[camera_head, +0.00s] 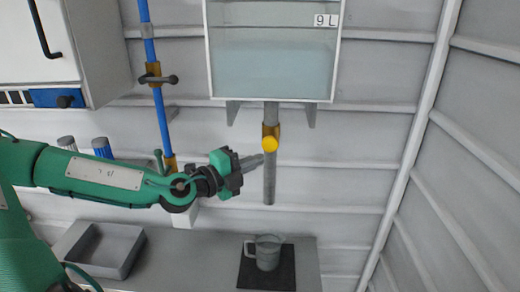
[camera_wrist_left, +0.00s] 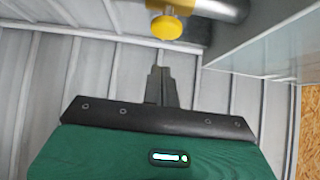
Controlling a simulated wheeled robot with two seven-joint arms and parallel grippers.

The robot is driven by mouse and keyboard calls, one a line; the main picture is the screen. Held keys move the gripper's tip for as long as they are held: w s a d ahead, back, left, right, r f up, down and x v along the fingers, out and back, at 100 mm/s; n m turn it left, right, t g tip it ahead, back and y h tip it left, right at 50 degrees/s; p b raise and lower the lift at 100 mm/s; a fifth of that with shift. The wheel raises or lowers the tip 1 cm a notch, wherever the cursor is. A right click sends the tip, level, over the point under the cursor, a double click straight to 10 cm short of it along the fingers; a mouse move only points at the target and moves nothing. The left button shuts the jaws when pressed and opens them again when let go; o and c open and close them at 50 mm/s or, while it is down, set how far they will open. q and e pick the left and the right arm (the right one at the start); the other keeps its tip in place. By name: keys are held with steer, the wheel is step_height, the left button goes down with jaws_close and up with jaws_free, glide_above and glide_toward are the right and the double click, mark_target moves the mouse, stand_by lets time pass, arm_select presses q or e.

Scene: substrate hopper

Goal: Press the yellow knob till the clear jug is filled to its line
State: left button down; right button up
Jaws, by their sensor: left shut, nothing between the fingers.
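The yellow knob (camera_head: 270,144) is on a brass valve on the grey pipe (camera_head: 269,183) under the clear hopper tank. The knob also shows in the left wrist view (camera_wrist_left: 167,27), just beyond my fingertips. The clear jug (camera_head: 267,252) stands upright on a dark mat (camera_head: 250,275), below the pipe's open end. I cannot make out its line or its fill level. My left gripper (camera_head: 260,160) is shut and empty, its tips close to the knob's left and slightly below it. In the left wrist view the shut fingers (camera_wrist_left: 158,72) appear apart from the knob. My right gripper is not in view.
The tank (camera_head: 272,86) holds pale bluish contents and bears a 9 L label. A grey tray (camera_head: 102,250) sits on the counter at left. A blue pipe (camera_head: 160,110) with valves runs down the wall behind my left arm. The space right of the grey pipe is clear.

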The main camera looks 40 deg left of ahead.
mark_target(274, 146)
arm_select(q)
steer(key=shift+w+a+b, duration=0.25)
steer(key=shift+w+b, duration=0.5)
steer(key=shift+w+a+b, duration=0.2)
steer(key=shift+w+b, duration=0.5)
steer(key=shift+b, duration=0.05)
steer(key=shift+w+a+b, duration=0.25)
steer(key=shift+w+b, duration=0.5)
steer(key=shift+w, duration=0.1)
steer(key=shift+w+r, duration=0.1)
